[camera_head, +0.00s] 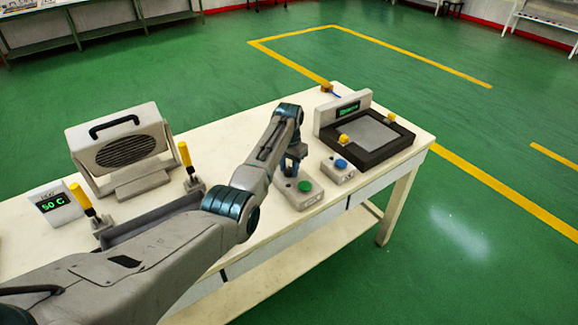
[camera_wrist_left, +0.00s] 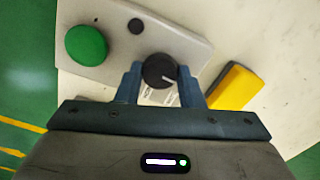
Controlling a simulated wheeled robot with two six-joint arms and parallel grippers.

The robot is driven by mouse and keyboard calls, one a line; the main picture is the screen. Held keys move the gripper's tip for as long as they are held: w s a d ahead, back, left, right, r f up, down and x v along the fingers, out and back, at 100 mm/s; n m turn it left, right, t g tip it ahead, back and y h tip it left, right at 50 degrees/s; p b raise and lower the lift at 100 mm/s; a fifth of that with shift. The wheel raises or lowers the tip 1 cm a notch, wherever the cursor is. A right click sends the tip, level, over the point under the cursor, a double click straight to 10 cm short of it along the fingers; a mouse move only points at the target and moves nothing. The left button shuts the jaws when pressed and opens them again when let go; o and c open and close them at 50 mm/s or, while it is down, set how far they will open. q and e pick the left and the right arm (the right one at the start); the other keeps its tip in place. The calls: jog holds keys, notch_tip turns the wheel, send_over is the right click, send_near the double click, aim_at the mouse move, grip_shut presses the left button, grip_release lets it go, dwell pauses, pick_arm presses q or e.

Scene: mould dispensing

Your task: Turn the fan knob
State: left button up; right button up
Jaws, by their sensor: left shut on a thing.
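The black round knob (camera_wrist_left: 159,71) with a white pointer line sits on a light grey control box, seen close in the left wrist view. The same control box (camera_head: 311,198) stands near the table's front edge in the head view, where my gripper hides the knob. My left gripper (camera_wrist_left: 160,76) points down over the box, with one finger on each side of the knob, shut on it. It also shows in the head view (camera_head: 290,167). The fan unit (camera_head: 120,152), a grey box with a round dark grille and a handle, stands at the left. My right gripper is not in view.
A green button (camera_head: 305,186) is beside the knob on the same box. A blue-button box (camera_head: 338,169) stands to its right, before a black-framed tray device (camera_head: 370,148). Yellow-handled levers (camera_head: 185,154) and a display reading 50 C (camera_head: 55,204) are at left.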

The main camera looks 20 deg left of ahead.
aim_at(289, 170)
pick_arm(q)
jog(key=m+p, duration=0.2)
jog(key=m, duration=0.1)
jog(key=shift+r+m, duration=0.15)
jog(key=shift+m, duration=0.15)
jog(key=m+p, duration=0.1)
jog(key=m, duration=0.3)
jog(key=shift+m, duration=0.4)
jog(key=o, duration=1)
notch_tip(289, 170, up, 11)
jog(key=b, duration=0.1)
jog(key=shift+f, duration=0.2)
jog(key=shift+r, duration=0.1)
